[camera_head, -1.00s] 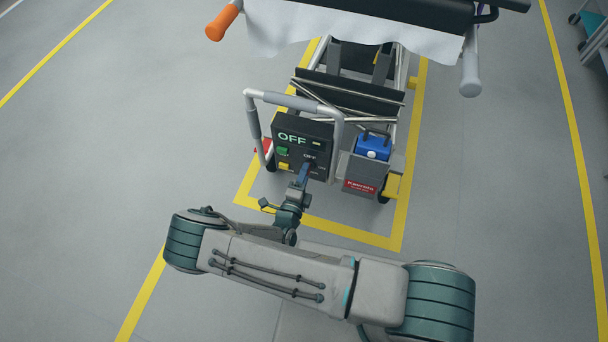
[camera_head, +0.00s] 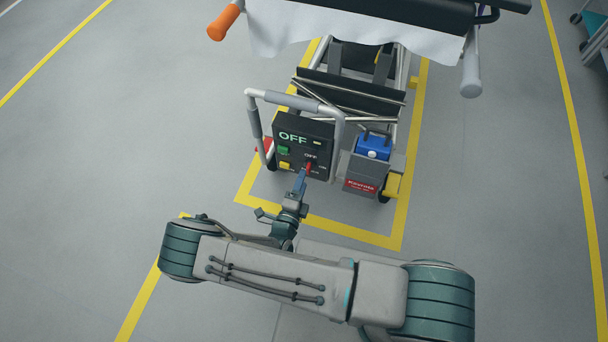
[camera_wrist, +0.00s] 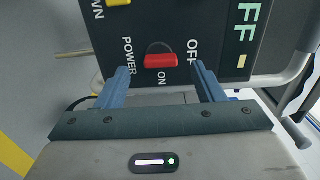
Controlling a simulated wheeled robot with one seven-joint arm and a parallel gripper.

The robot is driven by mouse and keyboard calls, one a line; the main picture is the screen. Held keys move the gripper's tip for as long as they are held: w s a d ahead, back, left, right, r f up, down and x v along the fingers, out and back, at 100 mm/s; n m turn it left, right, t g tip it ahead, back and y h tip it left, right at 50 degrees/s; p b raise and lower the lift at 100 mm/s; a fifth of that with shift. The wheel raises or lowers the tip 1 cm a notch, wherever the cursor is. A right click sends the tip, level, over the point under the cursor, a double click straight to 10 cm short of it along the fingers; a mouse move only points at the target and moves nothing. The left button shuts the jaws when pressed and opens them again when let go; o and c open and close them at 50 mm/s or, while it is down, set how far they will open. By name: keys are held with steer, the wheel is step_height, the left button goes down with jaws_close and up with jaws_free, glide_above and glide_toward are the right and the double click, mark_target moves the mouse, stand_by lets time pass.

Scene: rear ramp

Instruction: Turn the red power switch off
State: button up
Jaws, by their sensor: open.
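The red power switch (camera_wrist: 161,61) sits on the black control panel (camera_head: 318,131) of the cart. In the wrist view its red bar lies along the line between the POWER and OFF labels, with the ON label beside it. In the head view the switch (camera_head: 308,167) stands below a small OFF label.
A grey tube guard (camera_head: 337,150) frames the panel. A green button (camera_head: 284,150) and a yellow button (camera_head: 285,165) sit left of the switch. A blue box (camera_head: 373,146) stands right of the panel. The floor (camera_head: 150,110) to the left is clear.

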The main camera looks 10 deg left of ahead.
steer(key=s, duration=1)
steer(key=shift+a+p, duration=0.4)
steer(key=shift+a, duration=0.05)
